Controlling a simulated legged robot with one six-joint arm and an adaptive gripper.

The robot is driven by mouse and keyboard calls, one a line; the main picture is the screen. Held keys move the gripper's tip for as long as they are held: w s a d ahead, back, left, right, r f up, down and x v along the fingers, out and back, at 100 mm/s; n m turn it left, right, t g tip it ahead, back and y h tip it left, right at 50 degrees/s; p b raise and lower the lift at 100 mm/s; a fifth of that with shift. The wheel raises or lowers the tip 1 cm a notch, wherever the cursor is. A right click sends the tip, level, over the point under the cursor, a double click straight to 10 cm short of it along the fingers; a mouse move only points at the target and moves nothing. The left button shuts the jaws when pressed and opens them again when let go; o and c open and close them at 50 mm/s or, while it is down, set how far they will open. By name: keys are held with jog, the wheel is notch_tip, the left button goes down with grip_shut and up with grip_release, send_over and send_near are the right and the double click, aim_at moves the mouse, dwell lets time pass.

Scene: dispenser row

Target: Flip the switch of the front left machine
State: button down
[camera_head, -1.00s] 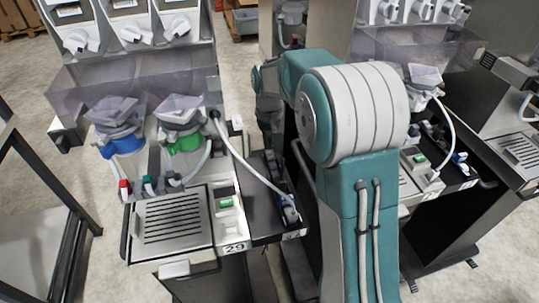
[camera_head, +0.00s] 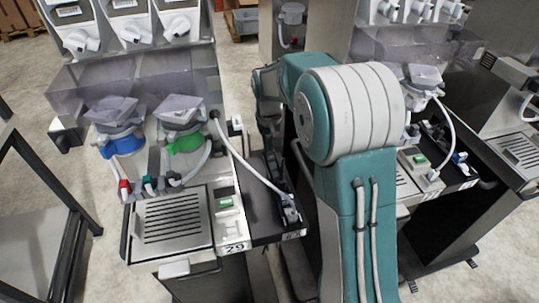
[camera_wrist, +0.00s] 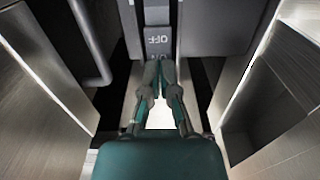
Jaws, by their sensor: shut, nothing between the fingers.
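The front left machine is the dispenser with the label 29 (camera_head: 234,248), at the left of the head view. A small green switch (camera_head: 226,203) shows on its white front panel beside the drip grille. In the wrist view my gripper (camera_wrist: 160,64) is shut and empty. Its fingertips are at the lower edge of a grey plate marked OFF (camera_wrist: 157,40); I cannot tell whether they touch it. The switch's lever is not clear there.
The machine's black side tray (camera_head: 262,212) holds a white hose and a dark fitting. Clear containers with blue (camera_head: 124,146) and green (camera_head: 186,142) collars stand above the grille. A second machine stands at the right. Metal panels flank my gripper closely in the wrist view.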

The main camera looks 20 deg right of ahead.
jog(key=shift+f, duration=0.5)
jog(key=shift+r, duration=3.55)
